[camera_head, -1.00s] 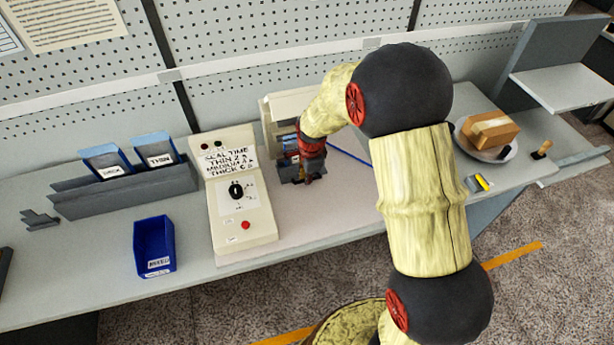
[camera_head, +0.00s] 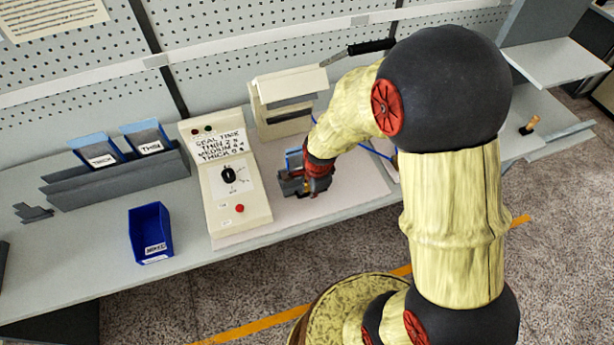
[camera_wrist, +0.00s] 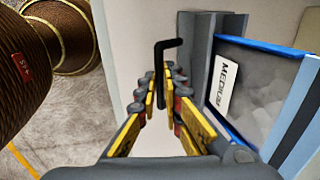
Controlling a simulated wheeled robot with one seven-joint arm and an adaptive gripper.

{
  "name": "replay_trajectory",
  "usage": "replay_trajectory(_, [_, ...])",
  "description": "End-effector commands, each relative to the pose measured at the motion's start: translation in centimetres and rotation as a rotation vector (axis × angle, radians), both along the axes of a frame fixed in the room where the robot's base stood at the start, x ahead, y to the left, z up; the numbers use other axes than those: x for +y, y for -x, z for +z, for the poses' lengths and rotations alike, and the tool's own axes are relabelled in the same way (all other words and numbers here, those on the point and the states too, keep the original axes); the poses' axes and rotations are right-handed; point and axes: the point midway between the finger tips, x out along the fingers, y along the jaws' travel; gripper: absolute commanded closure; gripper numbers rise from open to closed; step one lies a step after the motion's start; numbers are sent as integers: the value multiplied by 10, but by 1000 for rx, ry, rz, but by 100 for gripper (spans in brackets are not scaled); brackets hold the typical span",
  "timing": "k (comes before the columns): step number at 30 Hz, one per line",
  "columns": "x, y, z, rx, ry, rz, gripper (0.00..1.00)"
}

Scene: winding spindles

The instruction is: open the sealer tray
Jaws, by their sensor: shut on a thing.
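The sealer is a cream unit (camera_head: 283,101) with a dark slot, beside a control box (camera_head: 236,195) with a dial and red button. The grey sealer tray (camera_head: 290,187) stands out in front of the slot on the bench. My gripper (camera_head: 316,187) is at the tray's front right. Its yellow fingers (camera_wrist: 165,92) are shut on the tray's black bent handle (camera_wrist: 160,65). My arm hides part of the bench behind.
An empty blue bin (camera_head: 151,232) stands near the bench's front edge. Pegboard (camera_head: 230,40) closes off the back.

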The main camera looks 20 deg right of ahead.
Motion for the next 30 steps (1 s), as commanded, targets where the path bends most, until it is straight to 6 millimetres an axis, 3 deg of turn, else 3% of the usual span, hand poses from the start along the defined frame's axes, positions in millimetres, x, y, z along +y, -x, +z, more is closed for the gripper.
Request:
replay_trajectory(9, [0,29,1,-1,0,0,100])
replay_trajectory(25, [0,35,0,-1,0,0,100])
replay_trajectory(26, [0,35,0,-2,0,0,91])
replay_trajectory(30, [0,35,0,-1,0,0,83])
